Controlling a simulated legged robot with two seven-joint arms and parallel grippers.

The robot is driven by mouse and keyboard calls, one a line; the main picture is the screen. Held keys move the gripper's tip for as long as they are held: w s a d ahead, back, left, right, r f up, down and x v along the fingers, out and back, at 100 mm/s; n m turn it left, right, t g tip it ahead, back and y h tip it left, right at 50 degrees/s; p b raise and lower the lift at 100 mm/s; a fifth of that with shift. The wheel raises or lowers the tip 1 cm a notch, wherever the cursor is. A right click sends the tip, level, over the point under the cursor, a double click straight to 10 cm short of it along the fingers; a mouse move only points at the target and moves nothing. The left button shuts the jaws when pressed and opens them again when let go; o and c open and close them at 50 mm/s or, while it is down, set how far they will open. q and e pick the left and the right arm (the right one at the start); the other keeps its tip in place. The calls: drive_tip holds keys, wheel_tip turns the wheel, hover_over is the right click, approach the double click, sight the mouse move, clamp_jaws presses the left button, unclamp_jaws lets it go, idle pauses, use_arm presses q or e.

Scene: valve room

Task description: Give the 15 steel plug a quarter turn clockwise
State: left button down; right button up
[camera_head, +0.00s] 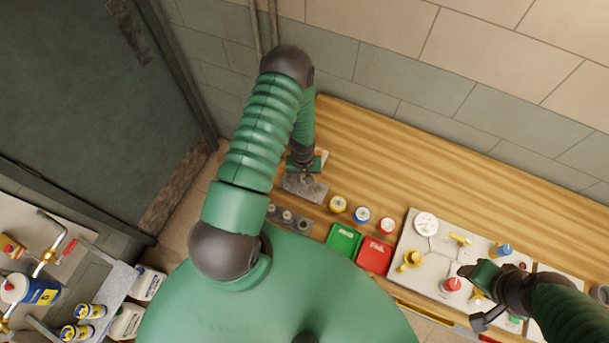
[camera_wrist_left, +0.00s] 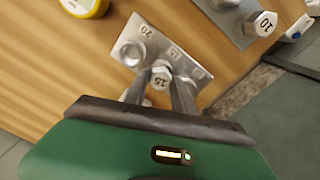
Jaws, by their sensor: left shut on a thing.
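The 15 steel plug (camera_wrist_left: 161,77) has a hex head marked 15. In the head view my left gripper (camera_head: 304,174) is over the steel block (camera_head: 308,192) and hides the plug. My right gripper (camera_head: 476,272) is at the right, over the white panel; its fingers are too unclear to judge.
A rack (camera_head: 288,217) with hex plugs lies just in front of the block; a plug marked 10 (camera_wrist_left: 265,22) shows there. Yellow (camera_head: 338,204), blue and red round items, green (camera_head: 343,240) and red trays (camera_head: 375,254), and a white valve panel (camera_head: 425,275) stand to the right. The back bench is clear.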

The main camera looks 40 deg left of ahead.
idle(0.3)
use_arm(q)
drive_tip(key=shift+f+m, duration=0.15)
drive_tip(key=shift+m, duration=1.45)
drive_tip(key=shift+d+m+b, duration=0.1)
drive_tip(key=shift+m+b, duration=0.35)
drive_tip(key=shift+m, duration=1.05)
drive_tip(key=shift+w+m, duration=0.1)
drive_tip(key=shift+m, duration=1.4)
